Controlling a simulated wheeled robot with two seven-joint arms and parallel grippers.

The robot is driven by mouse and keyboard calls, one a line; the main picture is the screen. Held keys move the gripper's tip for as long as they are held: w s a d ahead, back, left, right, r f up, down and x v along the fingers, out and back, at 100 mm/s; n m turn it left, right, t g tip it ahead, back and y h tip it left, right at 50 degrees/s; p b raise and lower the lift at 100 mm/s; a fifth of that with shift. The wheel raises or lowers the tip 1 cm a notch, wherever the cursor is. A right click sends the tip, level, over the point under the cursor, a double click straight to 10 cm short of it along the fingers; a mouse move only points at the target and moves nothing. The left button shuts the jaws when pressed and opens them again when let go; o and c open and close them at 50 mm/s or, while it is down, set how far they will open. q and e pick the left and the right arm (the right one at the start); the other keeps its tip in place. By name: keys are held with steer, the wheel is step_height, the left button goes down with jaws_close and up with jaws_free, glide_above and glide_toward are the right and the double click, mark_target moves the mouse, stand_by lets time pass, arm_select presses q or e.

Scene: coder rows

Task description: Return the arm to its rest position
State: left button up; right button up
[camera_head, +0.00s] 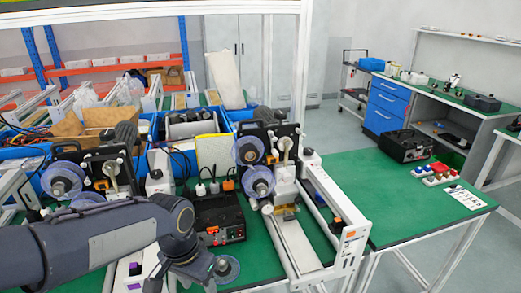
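My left arm, dark grey, comes in from the lower left and crosses the near part of the bench. It bends at a joint and turns down towards the bottom edge of the picture. No fingers of my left gripper can be made out. My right arm and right gripper are not in view. My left arm covers part of the near equipment.
Coder machines with clear reels (258,181) stand close beside the arm. A black device (218,215) sits between them, with a white rail frame (340,225) to the right. Blue bins (240,114) stand behind. The green table (400,215) is mostly clear at its front.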

arm_select(q)
steer(key=s+a+r+n+t+h, duration=0.1)
steer(key=s+a+n+t, duration=0.1)
steer(key=s, duration=0.5)
steer(key=s+a+r+n+t+h, duration=0.1)
steer(key=s+a+r+n+t, duration=0.1)
steer(key=s, duration=0.5)
steer(key=shift+s+a+n+t+h, duration=0.3)
steer(key=shift+a+n+t, duration=0.4)
steer(key=shift+a+n, duration=0.75)
steer(key=shift+a+m, duration=0.15)
steer(key=shift+m, duration=0.1)
